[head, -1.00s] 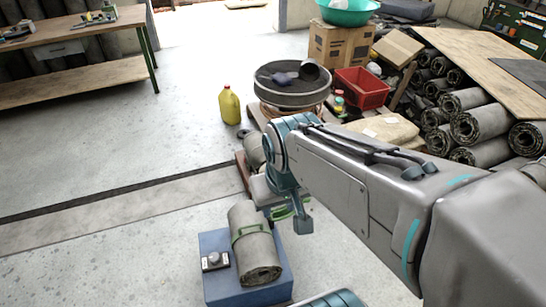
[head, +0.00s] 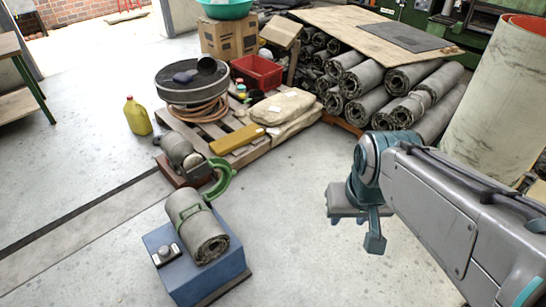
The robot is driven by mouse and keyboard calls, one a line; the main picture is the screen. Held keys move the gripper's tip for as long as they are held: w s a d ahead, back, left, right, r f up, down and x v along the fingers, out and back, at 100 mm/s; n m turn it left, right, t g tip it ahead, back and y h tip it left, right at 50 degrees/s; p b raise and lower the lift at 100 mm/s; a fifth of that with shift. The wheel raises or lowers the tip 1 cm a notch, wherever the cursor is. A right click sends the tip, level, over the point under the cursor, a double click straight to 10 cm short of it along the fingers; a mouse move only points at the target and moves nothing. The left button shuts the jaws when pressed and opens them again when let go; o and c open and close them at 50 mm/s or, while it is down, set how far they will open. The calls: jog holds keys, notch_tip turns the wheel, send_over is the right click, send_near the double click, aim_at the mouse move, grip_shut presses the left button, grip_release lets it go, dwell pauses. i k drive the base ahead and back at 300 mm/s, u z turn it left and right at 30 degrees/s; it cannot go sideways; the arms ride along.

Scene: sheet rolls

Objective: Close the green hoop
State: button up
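A thick green hoop (head: 224,182), curved like a C, stands out to the right of a short grey cylinder (head: 178,150) on a reddish-brown base. It looks swung open, with a gap on its left side; its hinge is too small to make out. My gripper (head: 362,226) hangs to the right of the hoop, well apart from it, over bare floor. I see nothing held in it, but its finger gap is not clear from this angle. A thin green band (head: 188,214) also circles the grey roll (head: 200,232) on the blue box.
The blue box (head: 190,280) with a knob panel stands in front of the hoop. Behind are a wooden pallet (head: 228,127) with sacks and a yellow bar (head: 237,139), and a yellow jug (head: 137,116). Stacked rolls (head: 368,103) fill the back right. Floor between hoop and gripper is clear.

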aim_at(217, 189)
jog(key=u, duration=0.4)
jog(key=k, duration=0.15)
jog(key=z, duration=1.05)
jog(key=i, duration=1.05)
jog(key=u, duration=1.25)
jog(key=i, duration=0.7)
jog(key=u, duration=2.75)
jog(key=k, duration=0.5)
jog(key=z, duration=1.1)
jog(key=i, duration=0.5)
jog(key=u, duration=0.05)
